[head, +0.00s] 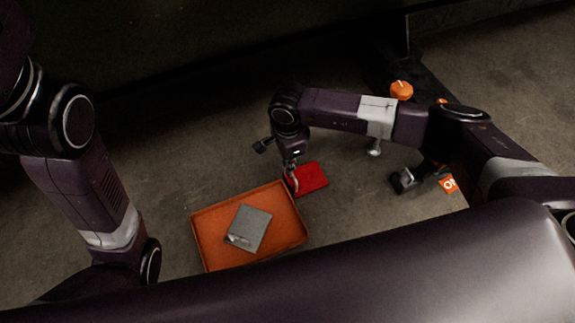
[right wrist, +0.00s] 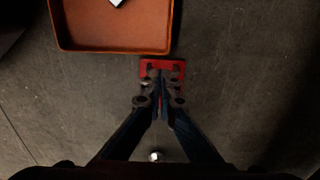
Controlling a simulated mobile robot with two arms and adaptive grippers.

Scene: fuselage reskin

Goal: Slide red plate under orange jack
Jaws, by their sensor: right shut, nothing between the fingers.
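The red plate (head: 312,179) lies flat on the floor, just right of the orange tray. My right gripper (head: 291,186) points down at the plate's left edge. In the right wrist view my right gripper (right wrist: 160,80) is shut with its fingers over the red plate (right wrist: 176,66), partly hiding it; whether they touch it is unclear. Orange parts show behind my right arm: a rounded orange top (head: 401,90) and a lettered orange piece (head: 449,184). I cannot tell which belongs to the orange jack. My left gripper is out of view.
The orange tray (head: 203,235) holds a grey slab (head: 250,226) and stands close to the plate. It also shows in the right wrist view (right wrist: 110,47). A dark block (head: 404,181) sits at right. Bare floor lies between it and the plate.

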